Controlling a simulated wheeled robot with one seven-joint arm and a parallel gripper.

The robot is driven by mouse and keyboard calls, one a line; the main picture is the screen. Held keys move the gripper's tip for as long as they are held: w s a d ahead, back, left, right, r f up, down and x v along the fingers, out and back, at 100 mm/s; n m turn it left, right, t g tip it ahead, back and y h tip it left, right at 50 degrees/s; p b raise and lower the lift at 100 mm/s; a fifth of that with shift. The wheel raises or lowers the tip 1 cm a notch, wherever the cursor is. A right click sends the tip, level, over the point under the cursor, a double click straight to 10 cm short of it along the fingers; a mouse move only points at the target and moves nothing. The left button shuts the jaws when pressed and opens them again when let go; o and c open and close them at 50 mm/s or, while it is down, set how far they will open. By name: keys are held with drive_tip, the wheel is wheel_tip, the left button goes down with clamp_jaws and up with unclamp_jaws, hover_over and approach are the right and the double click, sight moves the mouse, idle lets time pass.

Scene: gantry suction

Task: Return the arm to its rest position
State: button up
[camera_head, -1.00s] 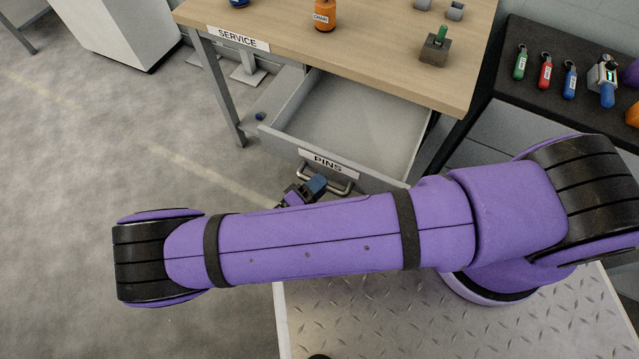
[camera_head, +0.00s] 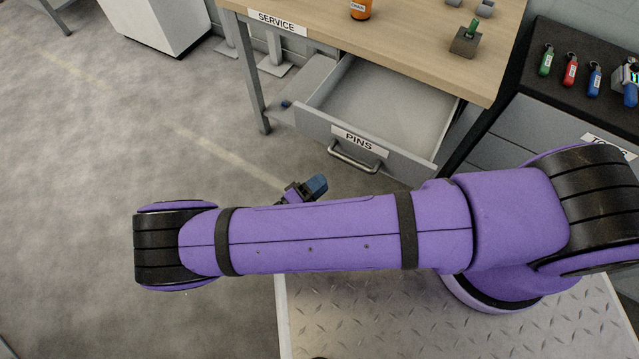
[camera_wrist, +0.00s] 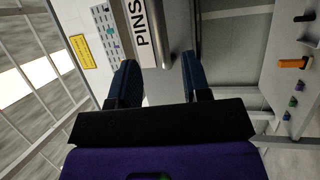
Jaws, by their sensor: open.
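My purple arm crosses the head view from the right, bent back on itself. My gripper (camera_head: 314,187) shows just beyond the forearm, partly hidden by it. It is just in front of the pulled-out drawer labelled PINS (camera_head: 408,160) and apart from its handle (camera_head: 354,158). In the wrist view my gripper (camera_wrist: 161,85) has its two dark blue fingers spread apart with nothing held between them. The drawer handle (camera_wrist: 163,59) lies beyond the fingertips in that view. The visible part of the drawer's inside looks empty.
The wooden SERVICE table (camera_head: 420,30) holds an orange bottle (camera_head: 361,8) and a grey block with a green pin (camera_head: 466,41). A dark bench at the right bears several tagged cylinders, including a red one (camera_head: 569,70).

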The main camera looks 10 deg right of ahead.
idle(0.3)
drive_tip(key=w+d+r+m+g+y, duration=0.1)
drive_tip(key=w+r+g+y, duration=0.2)
drive_tip(key=r, duration=0.6)
drive_tip(key=w+r+m+g+y, duration=0.2)
drive_tip(key=r+g, duration=0.3)
drive_tip(key=r, duration=0.4)
drive_tip(key=w+d+r+m+g+y, duration=0.1)
drive_tip(key=w+r+g+y, duration=0.2)
drive_tip(key=r, duration=0.6)
drive_tip(key=d+r+g+y, duration=0.1)
drive_tip(key=d+r+y, duration=0.6)
drive_tip(key=r, duration=1)
drive_tip(key=s+d+r+t+y, duration=0.2)
drive_tip(key=s+d+r+t, duration=0.5)
drive_tip(key=s+d+r, duration=0.8)
drive_tip(key=shift+s+d+r+m+t, duration=0.3)
drive_tip(key=shift+s+r+m+t, duration=0.1)
drive_tip(key=shift+s, duration=0.45)
